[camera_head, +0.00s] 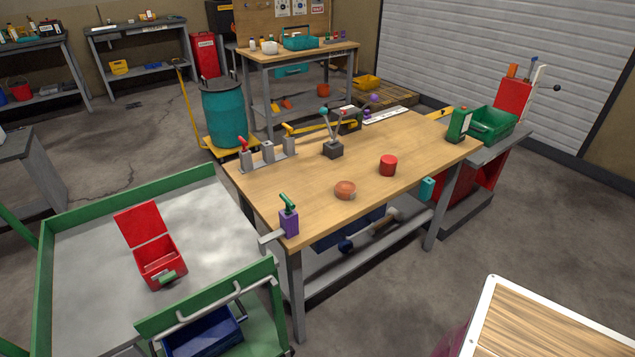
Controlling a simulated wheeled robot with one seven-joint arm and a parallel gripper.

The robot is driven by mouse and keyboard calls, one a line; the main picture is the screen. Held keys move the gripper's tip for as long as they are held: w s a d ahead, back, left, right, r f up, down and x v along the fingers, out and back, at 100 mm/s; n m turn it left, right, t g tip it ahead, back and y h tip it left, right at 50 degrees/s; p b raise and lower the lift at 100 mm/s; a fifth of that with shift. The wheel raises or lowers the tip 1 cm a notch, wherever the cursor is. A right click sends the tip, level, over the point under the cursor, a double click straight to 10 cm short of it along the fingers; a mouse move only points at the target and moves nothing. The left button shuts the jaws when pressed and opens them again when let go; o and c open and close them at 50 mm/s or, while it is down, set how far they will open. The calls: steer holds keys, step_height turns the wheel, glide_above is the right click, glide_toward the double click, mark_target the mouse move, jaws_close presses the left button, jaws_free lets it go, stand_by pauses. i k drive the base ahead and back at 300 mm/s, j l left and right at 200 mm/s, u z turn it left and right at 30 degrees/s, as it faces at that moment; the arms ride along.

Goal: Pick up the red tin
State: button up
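A small red tin (388,166) stands upright on the wooden workbench (330,192), right of the middle and near its front edge. An orange-brown round object (345,190) sits on the bench to the left of the tin, apart from it. Nothing covers the tin in this view. My gripper is not in view.
A green-edged cart (60,250) with an open red box (160,262) is at left. A wood-topped white-edged surface (550,325) is at lower right.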

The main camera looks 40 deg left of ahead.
mark_target(388, 163)
steer(key=u, duration=1.35)
